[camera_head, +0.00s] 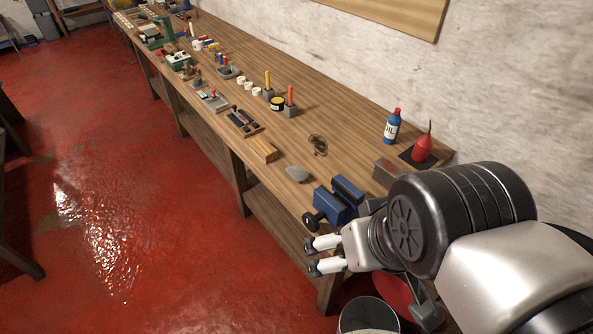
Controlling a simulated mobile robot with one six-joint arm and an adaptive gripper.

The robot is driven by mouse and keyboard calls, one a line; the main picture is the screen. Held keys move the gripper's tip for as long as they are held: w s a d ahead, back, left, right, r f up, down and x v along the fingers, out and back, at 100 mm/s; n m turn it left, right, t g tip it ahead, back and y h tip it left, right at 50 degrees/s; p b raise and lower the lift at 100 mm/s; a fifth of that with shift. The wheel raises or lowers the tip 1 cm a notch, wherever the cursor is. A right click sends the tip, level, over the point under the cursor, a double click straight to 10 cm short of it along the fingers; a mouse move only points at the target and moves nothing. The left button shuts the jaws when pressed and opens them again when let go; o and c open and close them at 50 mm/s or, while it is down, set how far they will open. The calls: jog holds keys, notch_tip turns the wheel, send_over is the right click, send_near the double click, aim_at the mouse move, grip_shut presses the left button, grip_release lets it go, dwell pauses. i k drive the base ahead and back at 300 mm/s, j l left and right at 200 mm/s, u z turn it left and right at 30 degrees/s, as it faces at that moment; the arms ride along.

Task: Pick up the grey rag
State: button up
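A small flat grey piece (297,174) lies on the near part of the wooden workbench (330,173), left of the blue vise. It looks like the grey rag, though it is too small to be sure of its cloth. My gripper (311,257) is at the lower middle, past the bench's front edge in the picture and below the vise. Its two white fingers with dark tips point left and stand apart, with nothing between them. It is well apart from the grey piece.
The blue vise (338,200) stands between my gripper and the grey piece. A wooden block (264,150), a dark stain (318,145), a blue bottle (392,127) and a red oil can (422,148) are nearby. A bucket (345,322) stands below. Red floor (150,200) is open at left.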

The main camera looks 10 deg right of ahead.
aim_at(299, 174)
jog(key=i+j+z, duration=0.1)
jog(key=i+j, duration=0.2)
jog(key=i+j+z, duration=0.1)
jog(key=i+j, duration=0.25)
jog(key=i+j+z, duration=0.1)
jog(key=i+j, duration=0.15)
jog(key=j, duration=0.25)
jog(key=i+j+z, duration=0.15)
jog(key=i+j, duration=0.15)
jog(key=j, duration=0.15)
